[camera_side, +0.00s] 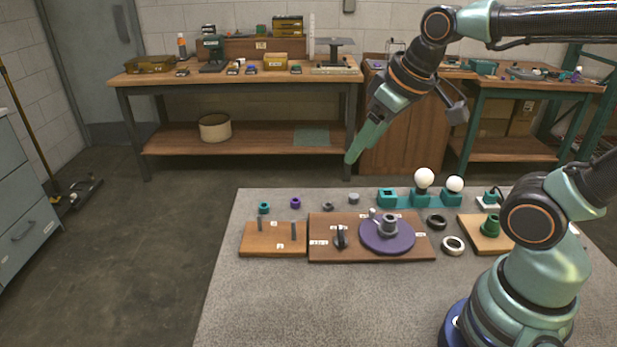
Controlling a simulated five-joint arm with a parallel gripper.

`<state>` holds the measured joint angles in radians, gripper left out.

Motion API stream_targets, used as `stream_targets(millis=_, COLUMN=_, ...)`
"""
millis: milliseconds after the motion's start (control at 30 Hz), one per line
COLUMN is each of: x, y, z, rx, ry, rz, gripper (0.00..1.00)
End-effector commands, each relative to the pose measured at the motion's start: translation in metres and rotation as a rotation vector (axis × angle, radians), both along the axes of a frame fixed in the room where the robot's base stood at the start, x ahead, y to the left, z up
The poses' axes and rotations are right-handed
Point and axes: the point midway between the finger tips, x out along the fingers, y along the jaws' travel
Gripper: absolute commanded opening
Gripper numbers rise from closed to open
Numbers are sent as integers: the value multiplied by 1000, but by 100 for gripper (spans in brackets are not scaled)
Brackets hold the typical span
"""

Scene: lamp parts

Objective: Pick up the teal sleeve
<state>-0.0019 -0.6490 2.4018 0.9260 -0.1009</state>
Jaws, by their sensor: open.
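The teal sleeve (264,208) is a small ring-like part. It sits on the grey table at the left, just behind the wooden board with two pegs. My gripper (355,155) hangs high above the back of the table, to the right of the sleeve and well apart from it. It points down and to the left. It is open and nothing shows in it. The gap between its jaws is hard to see from this side.
A purple sleeve (295,202) stands close right of the teal one, then small grey parts. The two-peg board (273,240) lies in front. A brown board with a purple disc (387,236) and teal holders with white bulbs (424,178) stand further right. The table's front left is clear.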

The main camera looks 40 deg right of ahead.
Motion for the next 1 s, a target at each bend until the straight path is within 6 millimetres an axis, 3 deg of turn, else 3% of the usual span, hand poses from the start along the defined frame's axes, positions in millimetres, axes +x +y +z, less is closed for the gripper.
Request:
stream_targets(millis=233, x=59, y=3, z=19, rx=-126, ry=93, rz=292, gripper=65)
stream_targets(millis=467, x=119, y=6, z=16, rx=-225, ry=173, rz=583, gripper=65)
stream_targets(millis=767, x=192, y=11, z=-20, rx=-318, ry=264, rz=978, gripper=65)
stream_targets(millis=1000, x=238, y=15, z=-73, rx=-362, ry=320, rz=1303, gripper=65)
